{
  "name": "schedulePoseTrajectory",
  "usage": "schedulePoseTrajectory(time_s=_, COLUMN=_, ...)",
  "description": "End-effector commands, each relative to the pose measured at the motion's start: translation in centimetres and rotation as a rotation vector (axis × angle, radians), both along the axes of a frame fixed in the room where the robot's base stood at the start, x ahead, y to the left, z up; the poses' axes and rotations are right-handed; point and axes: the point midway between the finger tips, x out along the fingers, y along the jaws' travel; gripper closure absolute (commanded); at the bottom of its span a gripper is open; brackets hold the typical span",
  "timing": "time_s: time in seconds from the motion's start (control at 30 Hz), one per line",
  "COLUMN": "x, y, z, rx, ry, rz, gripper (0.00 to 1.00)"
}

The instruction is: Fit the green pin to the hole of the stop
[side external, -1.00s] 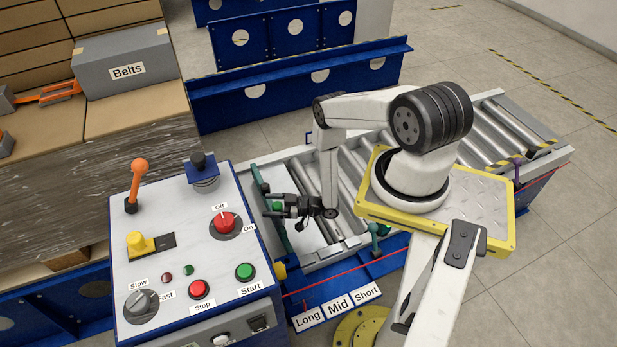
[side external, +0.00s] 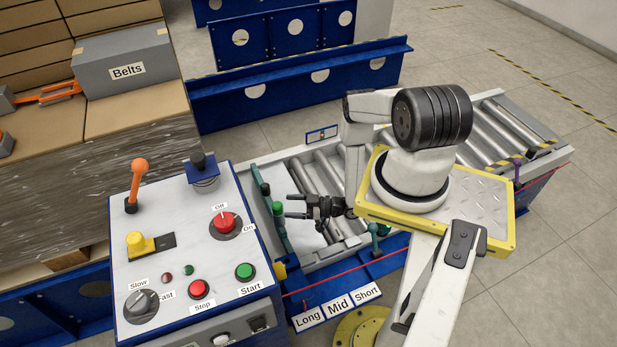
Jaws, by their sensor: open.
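The green pin (side external: 278,208) stands upright at the left end of the roller conveyor, beside the control box. A darker green piece (side external: 281,230) is directly below it, probably the stop. The pin seems to sit in or on it, but its hole is hidden and I cannot tell how deep the pin is. My gripper (side external: 290,206) is open and empty. Its fingertips point left at the pin, with a small gap between them and it.
The control box (side external: 180,270) with an orange lever, red knob and buttons stands close on the left. Another dark green piece (side external: 377,236) stands on the conveyor's near edge. A purple pin (side external: 517,168) is at the far right. Long, Mid and Short labels (side external: 337,307) lie in front.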

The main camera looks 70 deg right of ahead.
Motion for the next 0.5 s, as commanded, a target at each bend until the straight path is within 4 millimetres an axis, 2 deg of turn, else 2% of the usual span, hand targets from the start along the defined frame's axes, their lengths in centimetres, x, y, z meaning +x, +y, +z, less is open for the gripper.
schedulePoseTrajectory(time_s=0.2, x=-0.99, y=-0.3, z=0.0, rx=0.001, ry=0.0, rz=-0.001, gripper=0.17)
schedulePoseTrajectory(time_s=0.5, x=-1.18, y=-0.33, z=0.0, rx=0.001, ry=0.0, rz=0.0, gripper=0.17)
